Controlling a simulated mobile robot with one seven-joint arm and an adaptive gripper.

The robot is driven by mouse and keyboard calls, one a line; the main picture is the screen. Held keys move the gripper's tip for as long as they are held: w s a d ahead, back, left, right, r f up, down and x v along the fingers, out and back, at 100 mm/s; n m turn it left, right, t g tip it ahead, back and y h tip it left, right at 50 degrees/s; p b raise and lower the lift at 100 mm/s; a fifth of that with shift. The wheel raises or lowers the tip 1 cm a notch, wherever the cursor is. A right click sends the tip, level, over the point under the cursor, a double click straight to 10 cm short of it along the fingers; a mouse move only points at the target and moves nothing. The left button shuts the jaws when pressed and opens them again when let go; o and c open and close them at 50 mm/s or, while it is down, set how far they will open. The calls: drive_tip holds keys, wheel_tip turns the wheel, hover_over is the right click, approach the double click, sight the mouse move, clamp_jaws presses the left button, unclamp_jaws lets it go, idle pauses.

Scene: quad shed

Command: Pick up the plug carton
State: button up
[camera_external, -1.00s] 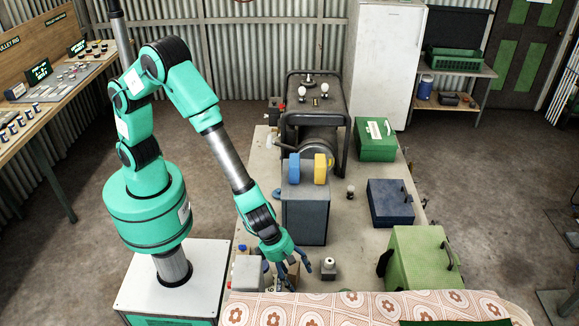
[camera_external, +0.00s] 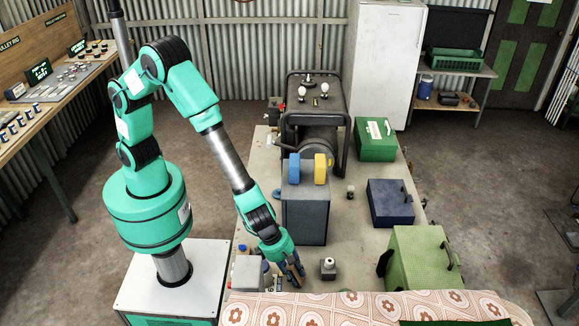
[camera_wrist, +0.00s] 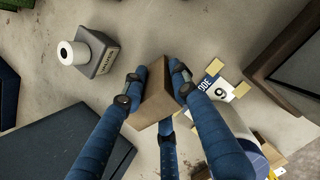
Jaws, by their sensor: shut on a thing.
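A small brown carton (camera_wrist: 153,97) stands in the middle of the wrist view, between the blue fingers of my gripper (camera_wrist: 158,88). The fingers are shut on it from both sides, with a third finger below it in the picture. The carton's printed face does not show. In the external view my gripper (camera_external: 292,268) points down at the near end of the table, and its fingers mostly hide the carton there. I cannot tell whether the carton touches the tabletop.
A grey block with a white roll-like top (camera_wrist: 90,52) stands close by; it also shows in the external view (camera_external: 328,268). A green case (camera_external: 422,260) and a patterned cloth (camera_external: 370,308) are near.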

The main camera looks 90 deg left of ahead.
drive_tip(key=shift+r+p, duration=2.35)
drive_tip(key=shift+r, duration=2.65)
